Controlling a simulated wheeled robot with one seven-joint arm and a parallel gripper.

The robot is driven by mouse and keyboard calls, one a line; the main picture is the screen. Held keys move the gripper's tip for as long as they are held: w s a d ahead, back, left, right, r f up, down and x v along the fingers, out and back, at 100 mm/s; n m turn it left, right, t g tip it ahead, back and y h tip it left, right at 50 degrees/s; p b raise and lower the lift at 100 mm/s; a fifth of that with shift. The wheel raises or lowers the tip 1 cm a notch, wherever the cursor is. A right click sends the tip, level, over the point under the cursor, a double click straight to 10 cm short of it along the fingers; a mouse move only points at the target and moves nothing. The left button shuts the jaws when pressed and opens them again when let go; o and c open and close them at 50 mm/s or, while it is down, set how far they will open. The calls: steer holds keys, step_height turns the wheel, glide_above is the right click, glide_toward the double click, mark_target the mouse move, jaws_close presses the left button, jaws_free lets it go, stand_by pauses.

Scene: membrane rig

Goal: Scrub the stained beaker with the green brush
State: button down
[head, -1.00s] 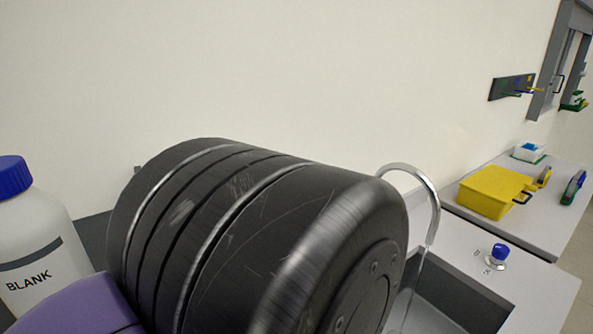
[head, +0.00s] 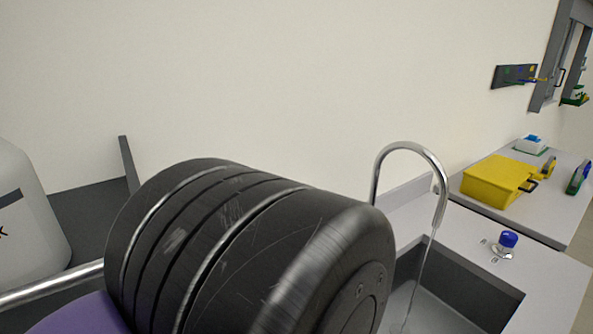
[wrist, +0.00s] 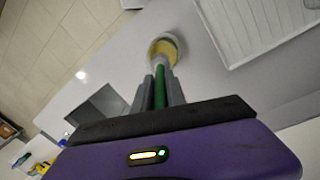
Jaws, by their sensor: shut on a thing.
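In the wrist view, my gripper (wrist: 160,90) is shut on the green handle of the brush (wrist: 160,92), which points away from the wrist. A round beaker (wrist: 173,40) with a yellowish stain inside stands on the pale bench just beyond the fingertips. The far end of the brush overlaps the beaker's near side. I cannot tell whether it is inside the beaker or above it. In the head view, my dark arm fills the lower middle and hides the gripper, brush and beaker.
A sink (head: 470,285) with a tap (head: 440,195) running water lies right of my arm, beside a blue knob (head: 508,240). A yellow case (head: 490,180) sits on the farther bench. A large white bottle (head: 25,235) stands at left. A white ridged tray (wrist: 255,25) shows in the wrist view.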

steer(key=shift+f+b, duration=2.85)
steer(key=shift+f, duration=1.95)
steer(key=shift+f+b, duration=0.35)
steer(key=shift+f, duration=0.25)
steer(key=shift+r, duration=0.1)
